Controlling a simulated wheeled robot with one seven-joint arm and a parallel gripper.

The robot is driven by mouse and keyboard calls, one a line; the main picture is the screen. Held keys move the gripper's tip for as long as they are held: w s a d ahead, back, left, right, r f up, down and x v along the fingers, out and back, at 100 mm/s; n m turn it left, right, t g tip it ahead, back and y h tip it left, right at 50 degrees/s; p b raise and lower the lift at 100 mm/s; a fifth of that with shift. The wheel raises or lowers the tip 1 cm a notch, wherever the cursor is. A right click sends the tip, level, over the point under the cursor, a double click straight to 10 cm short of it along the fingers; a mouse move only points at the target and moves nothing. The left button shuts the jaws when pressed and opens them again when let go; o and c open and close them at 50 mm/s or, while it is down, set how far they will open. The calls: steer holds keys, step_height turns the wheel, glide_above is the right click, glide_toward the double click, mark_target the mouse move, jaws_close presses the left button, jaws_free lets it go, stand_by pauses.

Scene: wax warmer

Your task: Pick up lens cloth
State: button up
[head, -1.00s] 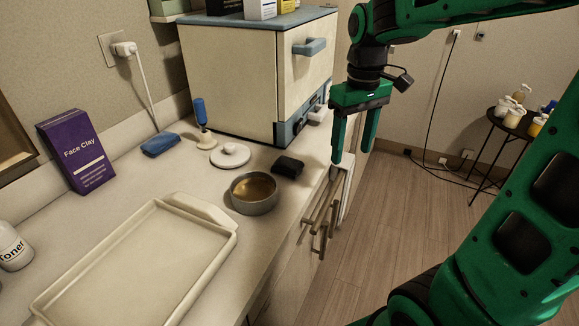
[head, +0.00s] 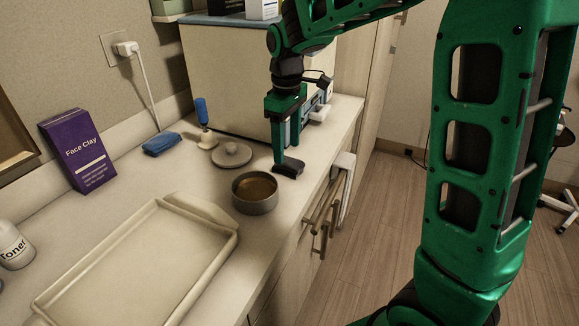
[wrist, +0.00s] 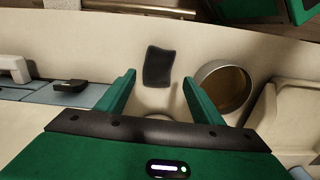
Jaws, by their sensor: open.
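A small dark folded cloth (head: 289,168), which I take as the lens cloth, lies on the counter just right of the wax pot. My gripper (head: 286,157) is over it, pointing down, open and empty. In the head view the fingertips overlap the cloth's far edge, and I cannot tell whether they touch it. In the wrist view the dark cloth (wrist: 158,66) lies flat beyond the two spread fingers of my gripper (wrist: 158,80), with nothing between them.
The metal wax pot (head: 256,193) stands close beside the cloth. A large cabinet-like box (head: 228,75) stands behind. A tray (head: 140,265) fills the front counter.

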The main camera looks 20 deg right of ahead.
mark_target(289, 161)
steer(key=shift+d+f, duration=0.15)
steer(key=shift+f, duration=1.2)
steer(key=shift+d+f, duration=0.15)
steer(key=shift+f, duration=1.15)
steer(key=shift+c, duration=0.2)
steer(key=c, duration=1.1)
steer(key=shift+r, duration=0.45)
step_height(289, 161, up, 3)
steer(key=shift+r, duration=0.2)
steer(key=a+r, duration=0.2)
steer(key=a, duration=0.1)
steer(key=s+a+r, duration=0.1)
steer(key=a+r, duration=0.1)
steer(key=a, duration=0.2)
steer(key=s+a+r, duration=0.1)
steer(key=a+r, duration=0.1)
steer(key=a, duration=0.2)
steer(key=shift+s+a+r, duration=0.15)
steer(key=shift+a+r, duration=0.1)
steer(key=shift+r, duration=0.15)
